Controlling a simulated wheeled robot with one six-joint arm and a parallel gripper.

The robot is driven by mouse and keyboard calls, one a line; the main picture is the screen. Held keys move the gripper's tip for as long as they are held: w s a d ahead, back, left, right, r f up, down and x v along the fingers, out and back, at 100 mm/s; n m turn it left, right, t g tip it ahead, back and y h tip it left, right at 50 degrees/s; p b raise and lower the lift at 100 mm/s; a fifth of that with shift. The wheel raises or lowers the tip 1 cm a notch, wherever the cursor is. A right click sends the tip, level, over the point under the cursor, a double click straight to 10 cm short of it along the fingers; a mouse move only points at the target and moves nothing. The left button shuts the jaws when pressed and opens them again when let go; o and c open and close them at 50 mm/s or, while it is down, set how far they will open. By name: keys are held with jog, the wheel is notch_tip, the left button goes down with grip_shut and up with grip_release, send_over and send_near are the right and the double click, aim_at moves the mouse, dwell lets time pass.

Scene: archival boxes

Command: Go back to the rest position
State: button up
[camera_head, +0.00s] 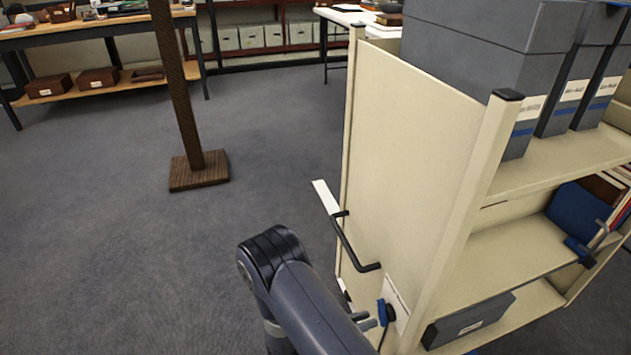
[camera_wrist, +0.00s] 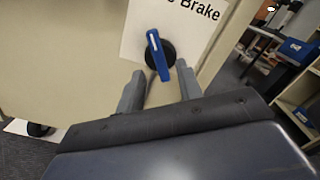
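My gripper (camera_wrist: 159,72) is in front of the cream side panel of a shelf cart (camera_head: 405,150). In the wrist view its two grey fingers stand apart with nothing held between them. A round black brake knob with a blue lever (camera_wrist: 158,55) is just beyond the fingertips; I cannot tell whether they touch it. The lever points nearly upright in the wrist view. It also shows at the panel's lower part in the head view (camera_head: 383,312). A white label (camera_wrist: 203,22) behind it reads "Brake". My arm mostly hides the gripper in the head view.
A black handle (camera_head: 355,245) sticks out from the cart panel close to my arm. Grey boxes (camera_head: 500,70) stand on the cart's top. A brown post on a square base (camera_head: 198,171) stands further back. Open carpet (camera_head: 120,250) lies to the left.

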aim_at(379, 315)
jog(key=x, duration=0.3)
jog(key=shift+d, duration=0.1)
jog(key=shift+m, duration=0.3)
